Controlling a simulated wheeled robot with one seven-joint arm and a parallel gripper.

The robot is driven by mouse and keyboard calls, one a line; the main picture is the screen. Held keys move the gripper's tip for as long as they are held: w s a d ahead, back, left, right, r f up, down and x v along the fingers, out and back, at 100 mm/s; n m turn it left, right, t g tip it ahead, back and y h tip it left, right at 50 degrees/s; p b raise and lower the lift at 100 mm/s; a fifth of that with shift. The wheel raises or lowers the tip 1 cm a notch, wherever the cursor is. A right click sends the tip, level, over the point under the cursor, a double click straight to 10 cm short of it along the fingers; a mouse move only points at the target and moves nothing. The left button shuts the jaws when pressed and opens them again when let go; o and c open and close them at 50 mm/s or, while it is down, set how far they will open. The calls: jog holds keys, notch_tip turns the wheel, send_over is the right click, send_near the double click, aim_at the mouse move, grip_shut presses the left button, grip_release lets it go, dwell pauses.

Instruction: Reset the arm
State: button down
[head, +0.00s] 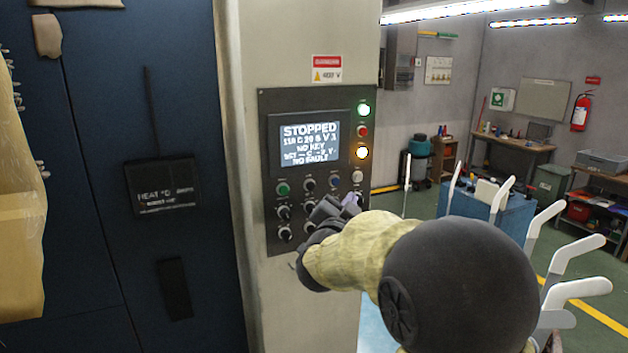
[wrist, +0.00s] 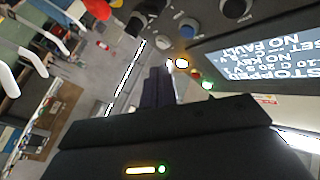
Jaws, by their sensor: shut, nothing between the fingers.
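My gripper (head: 348,200) is in front of the lower right part of a dark control panel (head: 268,120) on a pale column. My arm reaches in from the lower right in a yellowish sleeve and hides the panel's lower right corner. In the wrist view my gripper's dark fingers (wrist: 158,88) are together with nothing between them. The panel's screen (head: 310,139) reads STOPPED, NO KEY and NO FAULT. I cannot tell whether the fingertips touch the panel. Knobs and buttons (head: 283,189) sit below the screen, and green and amber lamps glow to its right.
A dark blue cabinet (head: 100,260) with a HEAT sign stands left of the column. A blue box (head: 490,205), workbenches and a fire extinguisher (head: 581,112) are farther back.

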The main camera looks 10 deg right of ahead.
jog(key=s+a+f+n+g+y+b, duration=0.1)
jog(key=s+f+n+g+y, duration=0.25)
jog(key=f, duration=0.55)
jog(key=s+a+f+n+g+y, duration=0.1)
jog(key=s+f+n+g+y, duration=0.3)
jog(key=f, duration=0.5)
jog(key=s+d+f+n+g, duration=0.1)
jog(key=s+f+g, duration=0.1)
jog(key=s, duration=0.4)
jog(key=s+f+n+g, duration=0.2)
jog(key=s+f+g, duration=0.1)
jog(key=s+f, duration=0.2)
jog(key=s+d+f+n+g, duration=0.1)
jog(key=s+f, duration=0.3)
jog(key=s, duration=0.5)
jog(key=shift+d+g+y+b, duration=0.35)
jog(key=shift+g+b, duration=0.05)
jog(key=shift+g, duration=0.25)
jog(key=shift+n, duration=0.25)
jog(key=shift+s, duration=0.1)
jog(key=c, duration=2.1)
grip_release()
